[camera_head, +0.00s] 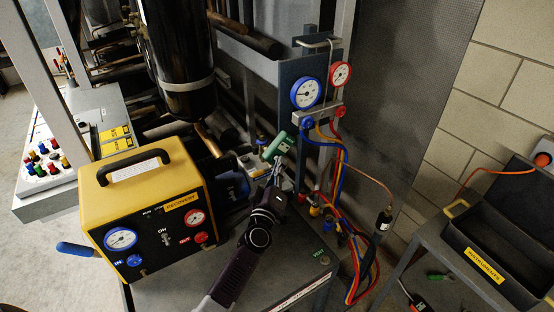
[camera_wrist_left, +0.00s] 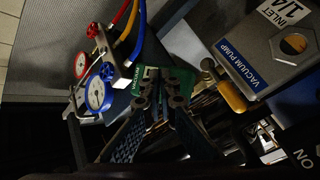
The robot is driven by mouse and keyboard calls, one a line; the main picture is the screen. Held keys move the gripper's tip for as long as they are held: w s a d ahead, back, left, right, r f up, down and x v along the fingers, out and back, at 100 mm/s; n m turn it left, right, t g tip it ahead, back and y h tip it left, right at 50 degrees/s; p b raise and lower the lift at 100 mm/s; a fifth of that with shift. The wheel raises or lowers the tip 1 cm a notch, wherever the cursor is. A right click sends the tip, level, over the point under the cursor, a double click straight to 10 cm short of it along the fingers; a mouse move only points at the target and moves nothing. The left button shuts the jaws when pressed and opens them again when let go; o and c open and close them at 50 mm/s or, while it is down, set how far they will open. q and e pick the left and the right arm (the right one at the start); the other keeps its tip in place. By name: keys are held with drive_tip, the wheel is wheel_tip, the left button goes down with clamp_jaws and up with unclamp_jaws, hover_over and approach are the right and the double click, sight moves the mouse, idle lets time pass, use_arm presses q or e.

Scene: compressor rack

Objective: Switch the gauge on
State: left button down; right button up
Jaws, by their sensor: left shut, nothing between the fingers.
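A small green device (camera_head: 279,146), which I take to be the gauge, sits tilted beside the blue-grey rack post. It also shows in the left wrist view (camera_wrist_left: 181,78), with small lettering that seems to read VACUUM. My left gripper (camera_head: 277,168) is shut and empty, its fingertips just below the green device in the head view. In the left wrist view the fingertips (camera_wrist_left: 163,88) overlap the device's near side; I cannot tell whether they touch it. Any switch on it is hidden or too small to see. My right gripper is not in view.
A manifold with a blue dial (camera_head: 306,93) and a red dial (camera_head: 341,74) hangs on the post, with coloured hoses below. A yellow recovery machine (camera_head: 128,178) stands left. The vacuum pump (camera_wrist_left: 262,62) is close by. An instruments tray (camera_head: 477,263) is at right.

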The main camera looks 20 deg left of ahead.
use_arm(q)
drive_tip(key=shift+a, duration=0.1)
idle(0.5)
drive_tip(key=shift+s+d, duration=0.3)
drive_tip(key=shift+d, duration=0.1)
drive_tip(key=shift+d, duration=0.1)
drive_tip(key=shift+s+d+f+p, duration=0.1)
drive_tip(key=shift+s+d+p, duration=0.45)
drive_tip(key=shift+s+d, duration=0.5)
drive_tip(key=shift+s+d+p, duration=0.5)
drive_tip(key=shift+s+d, duration=0.3)
drive_tip(key=shift+d, duration=0.45)
